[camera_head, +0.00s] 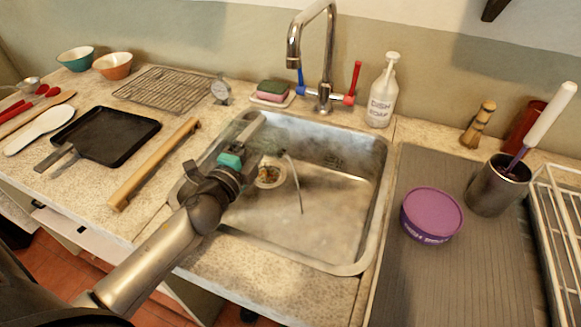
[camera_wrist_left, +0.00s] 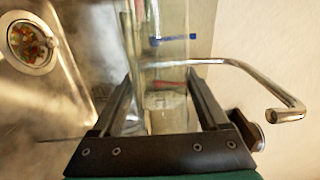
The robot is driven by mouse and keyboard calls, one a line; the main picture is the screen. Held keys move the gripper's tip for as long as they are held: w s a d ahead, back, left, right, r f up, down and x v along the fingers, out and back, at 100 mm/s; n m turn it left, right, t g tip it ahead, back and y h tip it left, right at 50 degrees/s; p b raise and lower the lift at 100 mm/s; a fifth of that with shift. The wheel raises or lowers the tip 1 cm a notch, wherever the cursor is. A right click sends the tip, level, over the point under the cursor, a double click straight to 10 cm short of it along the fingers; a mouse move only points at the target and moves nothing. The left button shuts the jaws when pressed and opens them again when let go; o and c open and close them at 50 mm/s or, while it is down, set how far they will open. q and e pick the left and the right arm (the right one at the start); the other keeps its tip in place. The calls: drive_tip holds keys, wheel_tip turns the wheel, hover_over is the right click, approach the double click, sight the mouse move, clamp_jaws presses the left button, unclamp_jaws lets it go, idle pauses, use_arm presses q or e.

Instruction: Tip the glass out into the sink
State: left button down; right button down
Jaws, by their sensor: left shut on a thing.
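My left gripper (camera_head: 250,150) reaches in over the left part of the metal sink (camera_head: 325,215), near its drain. In the left wrist view, its two dark fingers (camera_wrist_left: 160,105) are shut on a clear glass (camera_wrist_left: 160,65). The glass lies between the fingers and its upper end is cut off by the frame edge. The faucet handles show through its wall. In the head view the glass is too clear and partly hidden to make out well. Its exact tilt and whether liquid is in it, I cannot tell. My right gripper is not in view.
The drain (camera_head: 268,177) holds colored bits. The faucet (camera_head: 318,60) stands behind the sink; its spout (camera_wrist_left: 255,75) is close to the glass in the wrist view. A soap bottle (camera_head: 383,92), sponge (camera_head: 272,90) and purple tub (camera_head: 431,214) stand around the sink.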

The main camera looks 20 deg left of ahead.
use_arm(q)
drive_tip(key=shift+d+r, duration=0.1)
drive_tip(key=shift+r, duration=0.1)
drive_tip(key=shift+r+m+p, duration=0.1)
drive_tip(key=shift+m+p, duration=0.2)
drive_tip(key=shift+m, duration=0.1)
